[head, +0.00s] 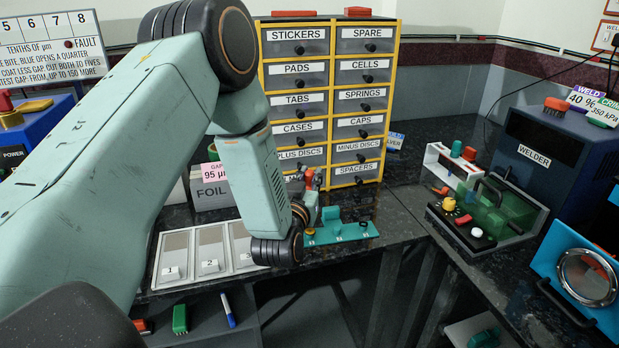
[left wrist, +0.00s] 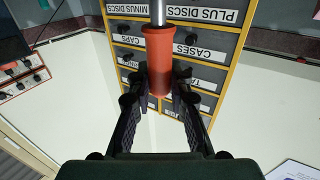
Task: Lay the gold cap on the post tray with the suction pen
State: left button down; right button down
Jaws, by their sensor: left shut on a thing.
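My left gripper (head: 308,190) is shut on the suction pen, whose orange-red handle (left wrist: 158,62) stands between the fingers in the left wrist view, with a metal shaft at one end. In the head view a bit of the red handle shows above the fingers. The gripper is close to a teal tray (head: 352,231) on the black bench, probably the post tray. A small yellow-gold piece (head: 310,232) shows at its left end, next to my wrist; I cannot tell whether it is the gold cap. The pen's tip is not visible. My right gripper is not in view.
A white tray with numbered compartments (head: 193,283) lies left of the teal tray. A labelled drawer cabinet (head: 328,22) stands behind. A foil box (head: 212,193) is partly hidden by my arm. The welder (head: 535,150) and a green-covered fixture (head: 500,212) are at right.

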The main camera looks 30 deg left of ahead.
pick_arm(q)
jog(key=shift+r+p, duration=1.45)
jog(key=shift+r, duration=0.3)
jog(key=shift+f, duration=0.15)
